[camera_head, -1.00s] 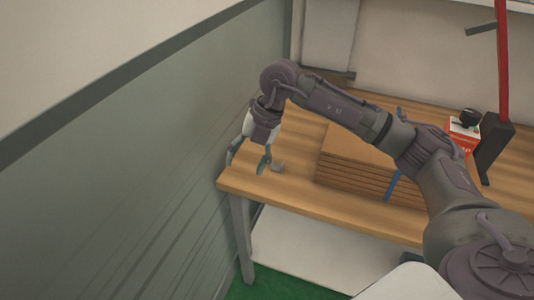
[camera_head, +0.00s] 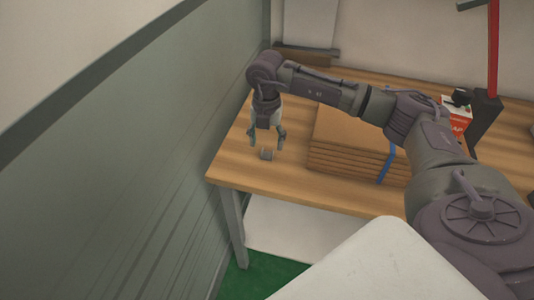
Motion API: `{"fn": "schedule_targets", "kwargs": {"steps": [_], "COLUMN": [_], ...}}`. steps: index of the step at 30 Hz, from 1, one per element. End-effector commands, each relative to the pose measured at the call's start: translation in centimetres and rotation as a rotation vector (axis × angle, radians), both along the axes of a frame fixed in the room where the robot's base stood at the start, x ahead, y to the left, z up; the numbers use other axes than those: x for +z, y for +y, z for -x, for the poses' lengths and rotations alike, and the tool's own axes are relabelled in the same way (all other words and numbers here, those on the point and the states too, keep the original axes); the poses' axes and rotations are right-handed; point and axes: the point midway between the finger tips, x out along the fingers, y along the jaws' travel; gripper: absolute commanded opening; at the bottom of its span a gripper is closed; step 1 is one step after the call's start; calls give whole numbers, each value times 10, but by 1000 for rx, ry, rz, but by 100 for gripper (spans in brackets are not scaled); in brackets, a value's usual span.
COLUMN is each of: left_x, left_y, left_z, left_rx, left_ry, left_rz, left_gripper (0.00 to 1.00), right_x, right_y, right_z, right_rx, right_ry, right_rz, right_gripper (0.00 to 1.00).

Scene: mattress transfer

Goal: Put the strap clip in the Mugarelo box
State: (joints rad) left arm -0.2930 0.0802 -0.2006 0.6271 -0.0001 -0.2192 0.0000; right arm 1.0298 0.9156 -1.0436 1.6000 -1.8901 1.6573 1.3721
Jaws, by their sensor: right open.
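A small red and white box (camera_head: 455,122), likely the Mugarelo box, stands at the right of the table. A dark object shows at its top; its lettering is too small to read. My left gripper is not in view.
A stack of brown cardboard sheets (camera_head: 345,152) with a blue strip (camera_head: 386,166) lies mid-table, under my right arm. A dark stand with a red upright (camera_head: 493,45) is beside the box. A green-grey wall (camera_head: 130,170) borders the table's left. Bare wood surrounds the clip.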

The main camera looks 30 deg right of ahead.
Motion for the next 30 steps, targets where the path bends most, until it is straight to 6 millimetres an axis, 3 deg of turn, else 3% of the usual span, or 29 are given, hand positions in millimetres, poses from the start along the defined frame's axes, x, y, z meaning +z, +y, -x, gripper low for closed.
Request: {"fn": "schedule_targets", "kwargs": {"steps": [7, 16, 27, 30], "left_x": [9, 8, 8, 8], "left_y": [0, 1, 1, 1], "left_z": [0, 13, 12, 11], "left_rx": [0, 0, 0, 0], "left_ry": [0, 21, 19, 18], "left_rz": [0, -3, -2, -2], "left_gripper": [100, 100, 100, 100], "right_x": [-35, -42, -41, -41], "right_y": [-4, -4, -4, -4], "right_z": [-3, -3, -3, -3], "right_rx": [1, 1, 1, 1], "right_ry": [4, 2, 1, 1], "right_rz": [-1, -1, 0, -1], "right_gripper": [65, 65, 7, 6]}}
